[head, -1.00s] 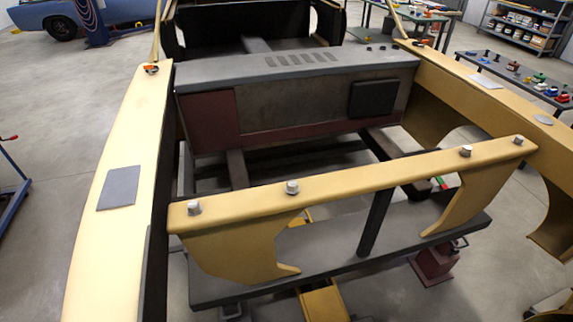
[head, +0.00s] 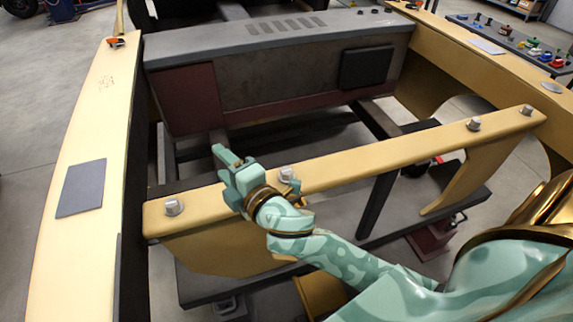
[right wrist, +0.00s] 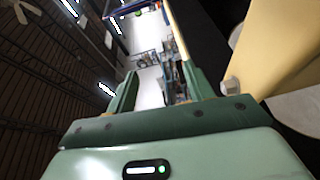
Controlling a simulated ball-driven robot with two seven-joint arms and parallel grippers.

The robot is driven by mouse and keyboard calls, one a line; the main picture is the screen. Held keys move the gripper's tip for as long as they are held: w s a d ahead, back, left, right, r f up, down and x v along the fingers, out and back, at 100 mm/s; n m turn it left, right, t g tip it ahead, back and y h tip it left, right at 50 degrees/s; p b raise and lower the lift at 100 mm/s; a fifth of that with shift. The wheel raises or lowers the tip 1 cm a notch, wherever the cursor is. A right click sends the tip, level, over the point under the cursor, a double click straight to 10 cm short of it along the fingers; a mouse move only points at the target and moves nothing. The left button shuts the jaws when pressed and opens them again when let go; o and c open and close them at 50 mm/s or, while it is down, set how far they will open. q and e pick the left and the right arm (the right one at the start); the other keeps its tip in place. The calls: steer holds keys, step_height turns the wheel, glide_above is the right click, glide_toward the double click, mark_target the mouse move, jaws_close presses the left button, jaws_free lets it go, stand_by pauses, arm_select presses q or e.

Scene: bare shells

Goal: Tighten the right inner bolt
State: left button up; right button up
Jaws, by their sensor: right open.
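A yellow crossbar (head: 380,154) carries a row of grey bolts. The right inner bolt (head: 473,124) stands upright near its right end, beside the right outer bolt (head: 526,110). The left inner bolt (head: 286,174) and left outer bolt (head: 173,207) are further left. My teal right gripper (head: 228,157) is over the bar, just left of the left inner bolt and well away from the right inner bolt. It is open, and its gap looks empty in the right wrist view (right wrist: 158,74). A bolt (right wrist: 232,86) shows there, outside the right finger. My left gripper is not in view.
A grey battery-like box (head: 275,75) sits behind the crossbar. Yellow side rails (head: 75,235) flank the frame left and right (head: 495,75). A dark upright post (head: 377,212) stands below the bar. The bar's right half is clear.

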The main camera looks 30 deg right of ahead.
steer(key=a+r+n+g+y, duration=0.1)
steer(key=a+r+n+y, duration=1.05)
steer(key=n, duration=0.35)
steer(key=s+a+r+n+g+y, duration=0.1)
steer(key=s+a+n+g+y, duration=0.3)
steer(key=n+g, duration=0.55)
steer(key=n+g+h, duration=0.7)
steer(key=n+h, duration=1.1)
steer(key=n, duration=0.3)
glide_above(287, 170)
step_height(287, 170, down, 6)
step_height(287, 170, down, 16)
steer(key=shift+r+b, duration=0.2)
steer(key=shift+b, duration=0.65)
steer(key=shift+a, duration=0.1)
steer(key=c, duration=1)
